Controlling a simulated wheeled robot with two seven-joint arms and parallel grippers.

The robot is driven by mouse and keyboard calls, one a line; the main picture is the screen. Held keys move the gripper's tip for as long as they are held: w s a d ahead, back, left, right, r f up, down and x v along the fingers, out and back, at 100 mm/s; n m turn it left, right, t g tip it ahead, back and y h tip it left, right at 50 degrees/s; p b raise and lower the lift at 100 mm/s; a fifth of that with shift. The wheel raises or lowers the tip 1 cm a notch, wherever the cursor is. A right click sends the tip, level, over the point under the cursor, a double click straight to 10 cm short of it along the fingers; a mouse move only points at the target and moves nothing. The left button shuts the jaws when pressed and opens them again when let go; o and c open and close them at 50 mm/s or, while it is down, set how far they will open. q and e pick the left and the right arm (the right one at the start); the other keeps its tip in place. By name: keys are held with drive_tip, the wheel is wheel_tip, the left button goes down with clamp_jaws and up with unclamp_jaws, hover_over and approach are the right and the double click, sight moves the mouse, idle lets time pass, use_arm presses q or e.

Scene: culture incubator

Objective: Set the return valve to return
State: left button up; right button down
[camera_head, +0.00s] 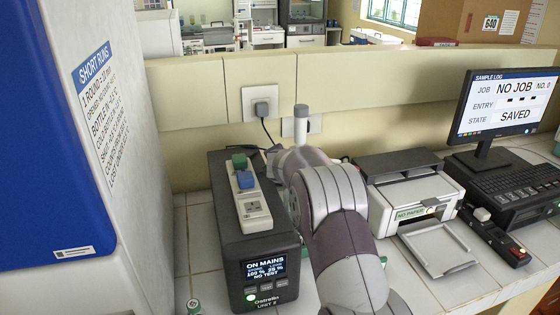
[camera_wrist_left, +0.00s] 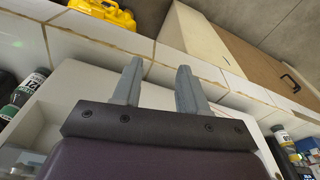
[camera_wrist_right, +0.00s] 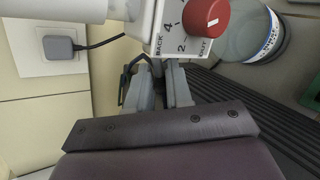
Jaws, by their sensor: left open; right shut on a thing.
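In the right wrist view, a white plate (camera_wrist_right: 167,30) carries a red knob (camera_wrist_right: 206,14) with a white mark and numbers. The words BACK and OUT stand along its lower edge, BACK on the left. My right gripper (camera_wrist_right: 163,72) is just below the plate, under BACK, shut on a small part that is mostly hidden; it seems to be the valve's lever. In the head view my right arm hides the gripper and the valve. My left gripper (camera_wrist_left: 158,72) is open and empty in the left wrist view, away from the valve.
A clear jar (camera_wrist_right: 248,35) stands right of the plate. A plug with a cable (camera_wrist_right: 62,48) is in the wall at left. In the head view a power unit (camera_head: 240,235) stands left of my arm and a printer (camera_head: 410,190) right of it. A blue-white cabinet (camera_head: 110,150) fills the left.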

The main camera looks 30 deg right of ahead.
drive_tip(key=shift+s+d+r+m+t+y+p, duration=0.3)
drive_tip(key=shift+m+y+p, duration=0.8)
drive_tip(key=shift+p, duration=1.9)
drive_tip(key=shift+w+r+m+t+y+p, duration=0.3)
drive_tip(key=shift+r+m+y+p, duration=0.55)
drive_tip(key=shift+p, duration=2.2)
drive_tip(key=shift+s+d+r+m+t+y+p, duration=0.25)
drive_tip(key=shift+m+y+p, duration=1)
drive_tip(key=shift+p, duration=1.75)
drive_tip(key=shift+w+a, duration=0.1)
drive_tip(key=shift+w, duration=0.05)
drive_tip(key=c, duration=1)
unclamp_jaws()
drive_tip(key=b+v, duration=0.1)
drive_tip(key=v, duration=0.3)
drive_tip(key=b+v, duration=0.1)
drive_tip(key=v, duration=0.3)
drive_tip(key=b+v, duration=0.1)
drive_tip(key=v, duration=0.3)
drive_tip(key=shift+s+d, duration=0.3)
drive_tip(key=shift+s, duration=0.1)
